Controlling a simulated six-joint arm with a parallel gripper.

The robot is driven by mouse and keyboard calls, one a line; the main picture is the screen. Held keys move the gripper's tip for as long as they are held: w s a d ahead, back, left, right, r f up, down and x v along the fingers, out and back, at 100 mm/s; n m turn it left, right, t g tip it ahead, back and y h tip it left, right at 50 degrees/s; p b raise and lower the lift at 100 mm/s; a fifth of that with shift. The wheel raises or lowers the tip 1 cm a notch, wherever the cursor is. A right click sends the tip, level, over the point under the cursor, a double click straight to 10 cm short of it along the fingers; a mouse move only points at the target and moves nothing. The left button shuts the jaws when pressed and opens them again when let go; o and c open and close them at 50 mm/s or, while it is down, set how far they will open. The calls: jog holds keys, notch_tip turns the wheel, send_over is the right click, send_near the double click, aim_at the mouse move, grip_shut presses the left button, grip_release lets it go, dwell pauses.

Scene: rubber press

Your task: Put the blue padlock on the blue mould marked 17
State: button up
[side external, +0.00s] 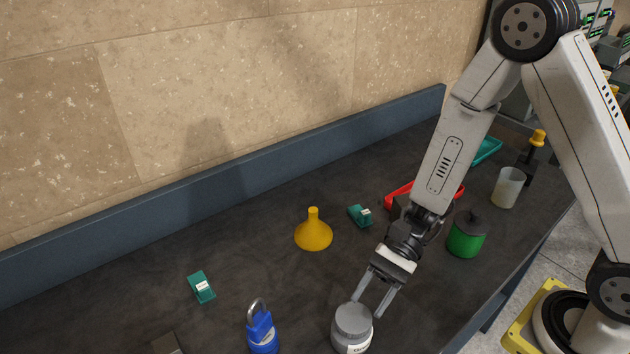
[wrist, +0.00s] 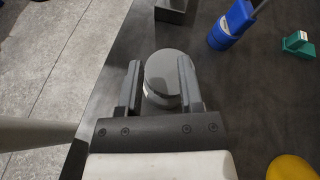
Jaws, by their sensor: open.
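The blue padlock (side external: 262,333) stands on the dark bench at the bottom of the side view, its grey shackle upward. It also shows at the top right of the wrist view (wrist: 229,30). My gripper (side external: 368,306) is open at a grey-lidded jar (side external: 352,332), to the right of the padlock. In the wrist view, the fingers (wrist: 160,64) are on either side of the jar lid (wrist: 167,70); contact cannot be told. The padlock is outside the fingers. I cannot make out a blue mould marked 17 in either view.
Two teal labelled pieces (side external: 201,287) (side external: 360,215) and a yellow funnel (side external: 313,235) lie behind. A green canister (side external: 466,236), red tray (side external: 398,193) and beaker (side external: 507,188) stand right. A dark block (side external: 166,344) is bottom left. The bench between padlock and funnel is clear.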

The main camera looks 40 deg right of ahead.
jog(key=s+d+n+h, duration=0.2)
jog(key=d+n+h, duration=0.6)
jog(key=d+h, duration=0.15)
jog(key=w+d+r+n+t+h, duration=0.4)
jog(key=d+n+t, duration=0.1)
jog(key=d+t, duration=0.1)
jog(key=shift+w+d, duration=0.4)
jog(key=shift+d, duration=0.35)
